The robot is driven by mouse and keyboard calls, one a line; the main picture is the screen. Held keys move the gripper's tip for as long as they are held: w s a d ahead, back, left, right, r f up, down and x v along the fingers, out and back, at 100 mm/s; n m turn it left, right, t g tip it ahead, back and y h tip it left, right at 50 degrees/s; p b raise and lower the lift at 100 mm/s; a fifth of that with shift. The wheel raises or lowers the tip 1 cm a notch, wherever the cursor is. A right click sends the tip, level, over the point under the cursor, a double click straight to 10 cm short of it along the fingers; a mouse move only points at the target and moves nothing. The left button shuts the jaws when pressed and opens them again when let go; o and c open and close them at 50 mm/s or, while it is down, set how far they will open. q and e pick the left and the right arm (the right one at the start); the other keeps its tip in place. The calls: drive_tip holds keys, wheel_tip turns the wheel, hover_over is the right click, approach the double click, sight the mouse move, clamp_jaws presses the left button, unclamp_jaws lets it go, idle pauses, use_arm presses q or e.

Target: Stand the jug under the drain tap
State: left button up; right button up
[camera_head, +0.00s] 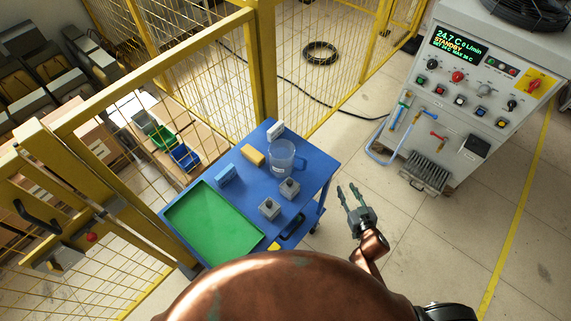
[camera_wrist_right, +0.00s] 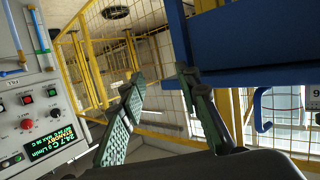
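The clear jug (camera_head: 281,160) stands upright on the blue cart (camera_head: 318,172), near its far right corner, with its handle to the right. Small taps show on the front of the grey machine, including a red-handled one (camera_head: 438,137); I cannot tell for sure which is the drain tap. My right gripper (camera_head: 347,188) is open and empty, in the gap between cart and machine, apart from the jug. Its two spread fingers also show in the right wrist view (camera_wrist_right: 161,78). My left gripper is not in view.
A radiator-like grille (camera_head: 427,172) sits low on the machine. Yellow mesh fencing (camera_head: 265,60) stands behind the cart.

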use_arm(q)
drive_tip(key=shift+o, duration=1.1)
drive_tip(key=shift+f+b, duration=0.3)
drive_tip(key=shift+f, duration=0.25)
use_arm(e)
drive_tip(key=w+a+r+n+t+y, duration=0.2)
drive_tip(key=a+r+y, duration=0.2)
drive_tip(key=a+r, duration=0.4)
drive_tip(key=n+g+y, duration=0.2)
drive_tip(key=n+y, duration=0.1)
drive_tip(key=y, duration=0.1)
approach(304, 168)
drive_tip(key=w, duration=0.2)
drive_tip(key=shift+w+a+r, duration=0.15)
drive_tip(key=shift+w+r, duration=0.1)
drive_tip(key=shift+w, duration=0.15)
drive_tip(key=x, duration=0.3)
drive_tip(key=b+x, duration=0.1)
drive_tip(key=x, duration=0.3)
drive_tip(key=shift+s+a+r, duration=0.15)
drive_tip(key=shift+a, duration=0.15)
drive_tip(key=shift+w+a, duration=0.25)
drive_tip(key=shift+w, duration=0.1)
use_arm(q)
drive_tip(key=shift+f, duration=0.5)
use_arm(e)
drive_tip(key=shift+c, duration=0.5)
clamp_jaws()
